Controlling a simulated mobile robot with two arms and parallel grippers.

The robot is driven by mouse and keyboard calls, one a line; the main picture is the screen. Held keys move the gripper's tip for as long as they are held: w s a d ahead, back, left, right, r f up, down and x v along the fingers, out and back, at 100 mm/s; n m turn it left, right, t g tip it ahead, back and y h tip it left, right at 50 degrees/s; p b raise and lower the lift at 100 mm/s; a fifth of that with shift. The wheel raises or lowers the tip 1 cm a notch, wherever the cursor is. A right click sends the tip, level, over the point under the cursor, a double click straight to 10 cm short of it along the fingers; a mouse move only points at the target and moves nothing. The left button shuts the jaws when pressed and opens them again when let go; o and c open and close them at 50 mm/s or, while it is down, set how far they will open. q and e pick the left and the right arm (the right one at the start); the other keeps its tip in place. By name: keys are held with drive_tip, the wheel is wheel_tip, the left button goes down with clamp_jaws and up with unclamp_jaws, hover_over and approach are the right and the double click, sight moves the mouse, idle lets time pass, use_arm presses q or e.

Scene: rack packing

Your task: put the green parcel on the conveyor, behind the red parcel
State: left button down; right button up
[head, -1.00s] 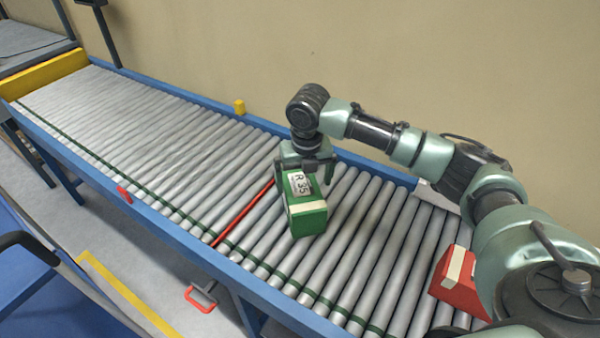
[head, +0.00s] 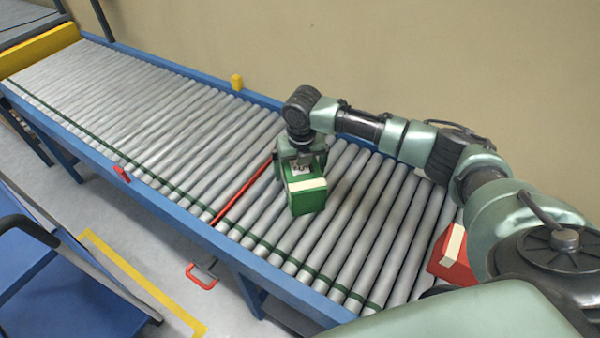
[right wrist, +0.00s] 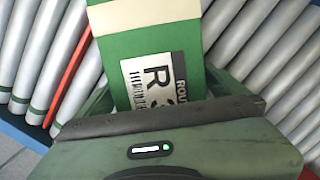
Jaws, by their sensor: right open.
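The green parcel (head: 307,196), with a cream tape band and a white label, rests on the roller conveyor (head: 160,125) just right of the red line. In the right wrist view the green parcel (right wrist: 150,45) lies ahead of the palm, its "R" label partly cut off by the gripper body. My right gripper (head: 302,160) is open over the parcel's far end, its jaws on either side; finger contact is hidden. The red parcel (head: 453,252), with a cream band, is farther right on the conveyor, partly covered by my right arm. My left gripper is not in view.
The rollers left of the red line (head: 243,190) are clear up to the yellow end stop (head: 40,45). A yellow block (head: 237,82) sits on the far rail and a red one (head: 122,173) on the near rail. A blue cart (head: 60,285) stands at lower left.

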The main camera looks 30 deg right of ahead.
drive_tip(key=c, duration=1.9)
drive_tip(key=shift+w, duration=0.1)
drive_tip(key=shift+c, duration=0.2)
drive_tip(key=shift+r, duration=0.1)
